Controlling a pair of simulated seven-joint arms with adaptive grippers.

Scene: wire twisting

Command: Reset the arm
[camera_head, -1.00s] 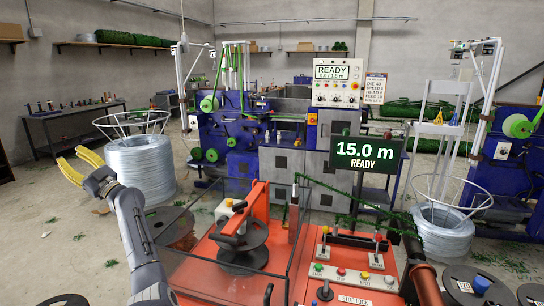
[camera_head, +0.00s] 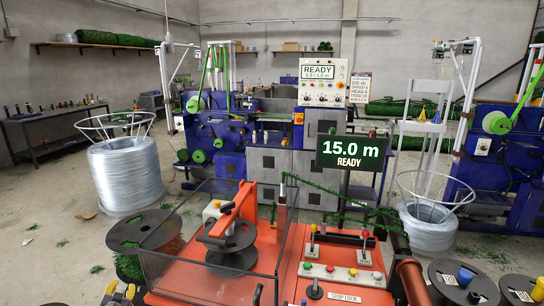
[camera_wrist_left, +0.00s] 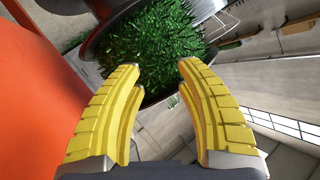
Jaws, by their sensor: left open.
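My left gripper (camera_wrist_left: 158,70) shows in the left wrist view with its yellow fingers spread apart and nothing between them. Beyond the fingertips is a spool wound with green bristly wire (camera_wrist_left: 155,50); I cannot tell whether they touch it. In the head view only a little of my left gripper (camera_head: 120,293) shows at the bottom left edge, just below a dark-flanged spool (camera_head: 140,232) with green wire. My right gripper is not in view.
An orange machine (camera_head: 265,270) with a clear guard and a reel stands in front. Its control panel (camera_head: 340,274) has buttons and levers. A display (camera_head: 350,152) reads 15.0 m READY.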

